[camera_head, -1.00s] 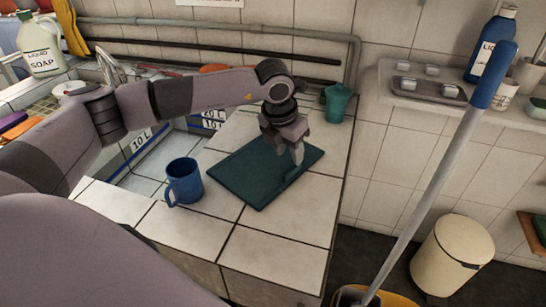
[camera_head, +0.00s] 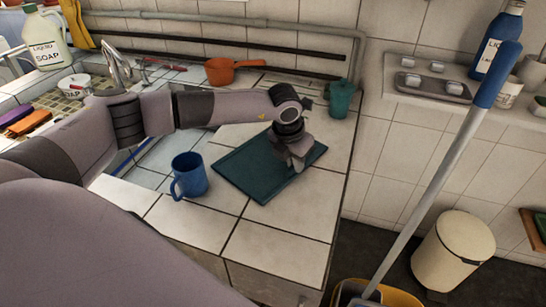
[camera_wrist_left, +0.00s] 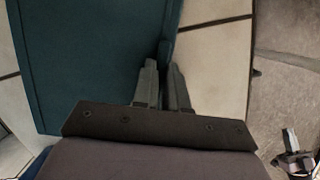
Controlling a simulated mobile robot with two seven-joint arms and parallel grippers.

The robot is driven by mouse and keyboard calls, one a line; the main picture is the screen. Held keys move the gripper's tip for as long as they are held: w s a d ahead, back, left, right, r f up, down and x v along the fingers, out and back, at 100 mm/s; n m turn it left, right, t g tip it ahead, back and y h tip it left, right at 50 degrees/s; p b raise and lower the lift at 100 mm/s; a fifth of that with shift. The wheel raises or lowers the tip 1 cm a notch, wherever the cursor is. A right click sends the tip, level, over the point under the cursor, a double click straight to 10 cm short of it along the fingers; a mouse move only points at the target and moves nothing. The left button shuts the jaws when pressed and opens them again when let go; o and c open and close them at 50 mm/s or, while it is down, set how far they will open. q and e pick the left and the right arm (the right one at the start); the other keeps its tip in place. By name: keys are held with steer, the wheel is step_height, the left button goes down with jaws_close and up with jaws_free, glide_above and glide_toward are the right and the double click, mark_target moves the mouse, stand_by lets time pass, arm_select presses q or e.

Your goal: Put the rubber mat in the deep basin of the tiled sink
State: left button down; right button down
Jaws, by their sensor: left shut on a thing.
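The rubber mat (camera_head: 245,172) is a flat dark teal rectangle on the tiled counter. In the left wrist view the mat (camera_wrist_left: 90,60) fills the left side. My left gripper (camera_head: 298,167) is at the mat's right edge, pointing down, and is shut on that edge. In the left wrist view the two fingers (camera_wrist_left: 165,75) lie close together with the mat's edge between them. The deep basin (camera_head: 160,158) is left of the mat, behind the blue mug, and my left arm hides much of it.
A blue mug (camera_head: 190,177) stands between the basin and the mat. A teal jug (camera_head: 341,99) stands behind the mat, and an orange saucepan (camera_head: 227,71) lies further back. A blue-topped mop handle (camera_head: 445,165) rises right of the counter. The front tiles are clear.

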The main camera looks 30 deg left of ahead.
arm_select(q)
steer(key=shift+r, duration=0.1)
step_height(320, 180, up, 20)
steer(key=b, duration=0.1)
stand_by(0.5)
